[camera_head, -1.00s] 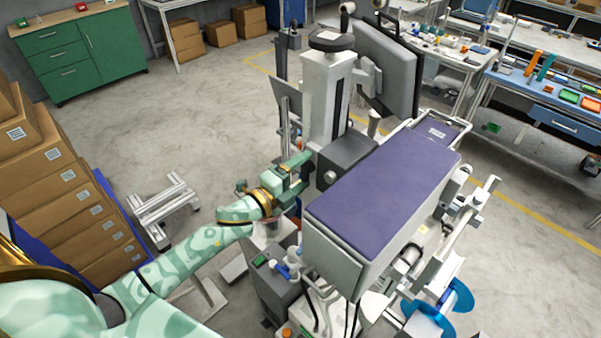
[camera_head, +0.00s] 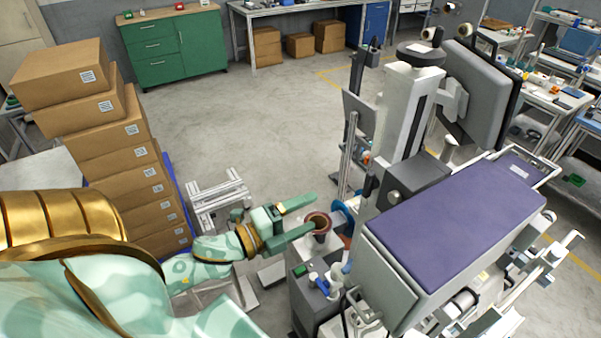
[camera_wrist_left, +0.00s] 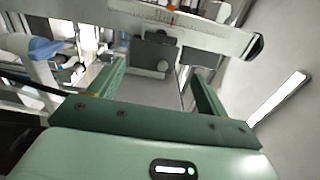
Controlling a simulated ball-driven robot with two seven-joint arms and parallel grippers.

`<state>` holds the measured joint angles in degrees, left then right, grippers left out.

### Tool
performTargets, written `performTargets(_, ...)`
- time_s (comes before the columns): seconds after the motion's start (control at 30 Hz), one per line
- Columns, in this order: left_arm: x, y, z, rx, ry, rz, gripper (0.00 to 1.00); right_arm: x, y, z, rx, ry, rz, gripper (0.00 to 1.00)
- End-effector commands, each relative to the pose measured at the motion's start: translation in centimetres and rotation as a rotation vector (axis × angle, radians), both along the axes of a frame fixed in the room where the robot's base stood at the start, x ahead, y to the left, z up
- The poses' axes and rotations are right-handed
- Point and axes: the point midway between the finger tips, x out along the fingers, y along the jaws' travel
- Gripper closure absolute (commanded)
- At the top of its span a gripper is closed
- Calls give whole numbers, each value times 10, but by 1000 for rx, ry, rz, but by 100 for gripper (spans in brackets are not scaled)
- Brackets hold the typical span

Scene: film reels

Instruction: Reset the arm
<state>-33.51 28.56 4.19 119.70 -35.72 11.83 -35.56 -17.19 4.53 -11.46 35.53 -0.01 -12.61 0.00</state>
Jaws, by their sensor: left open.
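My left arm comes in from the lower left of the head view, and its green gripper (camera_head: 303,217) is open, pointing right toward the machine. Nothing shows between its fingers in the left wrist view, where both fingers (camera_wrist_left: 150,90) stand wide apart. A brown ring-shaped part (camera_head: 319,220) lies close by the fingertips in the head view; I cannot tell whether they touch it. The machine (camera_head: 455,235), with a purple top and grey body, stands just right of the gripper. My right gripper is not in view.
A stack of cardboard boxes (camera_head: 138,157) stands at the left near my arm. A metal frame (camera_head: 217,196) sits on the floor behind the gripper. A green cabinet (camera_head: 174,46) is at the back. The floor (camera_head: 250,120) between them is clear.

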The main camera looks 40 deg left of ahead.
Motion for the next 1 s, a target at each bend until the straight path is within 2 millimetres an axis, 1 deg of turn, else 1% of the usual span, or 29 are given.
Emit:
performTargets(0.13, -7, 2, 0, 1, 0, 1, 23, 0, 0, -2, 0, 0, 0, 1)
performTargets(0.63, -7, 2, 1, 0, 0, 0, 23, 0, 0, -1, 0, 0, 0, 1)
performTargets(0.73, -6, 4, 0, -34, 17, 9, 23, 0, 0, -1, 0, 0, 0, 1)
performTargets(0.77, -5, 8, -5, -68, 41, 26, 23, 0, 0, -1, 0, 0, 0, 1)
performTargets(0.87, -8, 31, -47, -151, 168, 109, 23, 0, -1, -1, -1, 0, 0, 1)
performTargets(0.9, -12, 42, -72, -191, 234, 154, 23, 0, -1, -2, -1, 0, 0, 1)
performTargets(0.97, -22, 58, -116, -257, 339, 233, 23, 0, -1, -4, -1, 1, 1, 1)
performTargets(1.0, -31, 69, -148, -304, 408, 290, 23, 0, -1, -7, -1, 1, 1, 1)
